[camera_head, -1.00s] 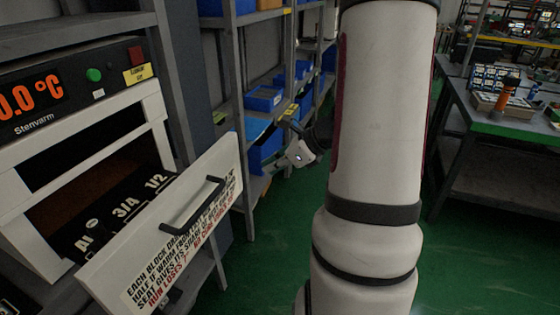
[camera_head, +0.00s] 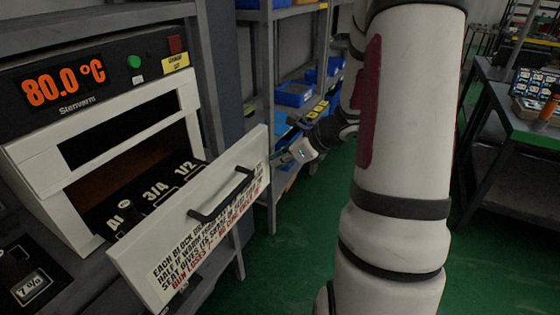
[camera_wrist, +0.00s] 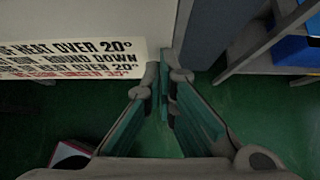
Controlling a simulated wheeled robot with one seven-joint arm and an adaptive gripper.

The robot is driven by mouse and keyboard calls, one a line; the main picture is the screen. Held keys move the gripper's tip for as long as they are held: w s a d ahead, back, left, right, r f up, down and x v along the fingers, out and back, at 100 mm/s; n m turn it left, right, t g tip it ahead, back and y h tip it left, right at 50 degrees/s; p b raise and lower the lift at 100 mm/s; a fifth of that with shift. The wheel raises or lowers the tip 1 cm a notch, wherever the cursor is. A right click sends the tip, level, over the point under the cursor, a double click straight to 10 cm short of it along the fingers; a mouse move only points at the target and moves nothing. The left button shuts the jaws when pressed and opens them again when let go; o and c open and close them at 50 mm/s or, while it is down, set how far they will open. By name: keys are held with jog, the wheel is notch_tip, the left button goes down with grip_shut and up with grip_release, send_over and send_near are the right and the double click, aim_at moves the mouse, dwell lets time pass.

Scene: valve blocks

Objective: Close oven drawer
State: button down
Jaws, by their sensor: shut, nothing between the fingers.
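The oven (camera_head: 105,150) stands at the left with an orange 80.0 °C display. Its drawer is pulled out, and the white drawer front (camera_head: 170,235) carries a dark bar handle (camera_head: 222,194) and printed text. Slots marked 3/4 and 1/2 show on the drawer's black inner tray (camera_head: 165,190). My gripper (camera_head: 278,158) is at the right end of the drawer front, away from the handle. In the wrist view the drawer front (camera_wrist: 75,22) fills the upper left, and my shut, empty fingers (camera_wrist: 165,78) are by its right edge. I cannot tell whether they touch it.
Shelving with blue bins (camera_head: 295,93) stands behind my gripper. A workbench (camera_head: 520,125) is at the right. A dark block with a small display (camera_head: 30,285) sits at the lower left. Green floor (camera_head: 290,245) is open between the drawer and my arm.

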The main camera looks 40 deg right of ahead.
jog(key=w+a+b, duration=0.1)
jog(key=w+a, duration=0.3)
jog(key=w, duration=0.7)
jog(key=w+a+b, duration=0.1)
jog(key=w+a, duration=0.3)
jog(key=w, duration=0.6)
jog(key=shift+w, duration=0.35)
jog(key=shift+r, duration=0.1)
